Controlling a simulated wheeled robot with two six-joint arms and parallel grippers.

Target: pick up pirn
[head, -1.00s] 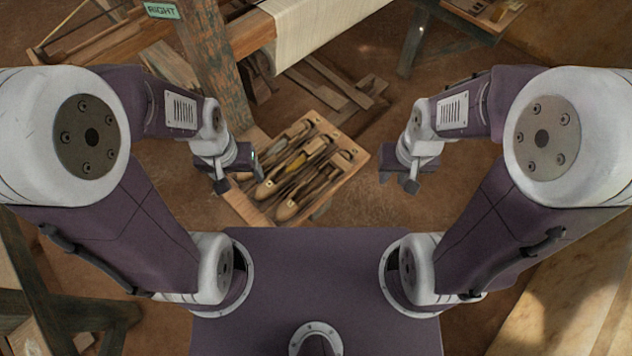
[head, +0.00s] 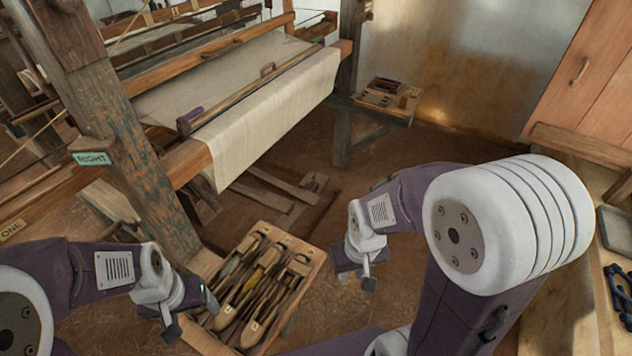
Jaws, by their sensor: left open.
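I cannot single out a pirn for certain. A wooden tray (head: 312,262) in the lower middle of the head view holds several wooden shuttles (head: 232,312), one with a yellow part (head: 262,268) that may be a wound pirn. A small table (head: 410,116) at the back right carries small dark, red and yellow items, too small to name. My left gripper (head: 190,316) is open and empty at the left side of the shuttle tray. My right gripper (head: 358,274) is to the right of the tray, apart from it; its jaw opening is not clear.
Loose boards (head: 275,190) lie below the cloth. A wooden bench (head: 565,300) and cabinet (head: 585,80) stand at the right. Brown floor between is open.

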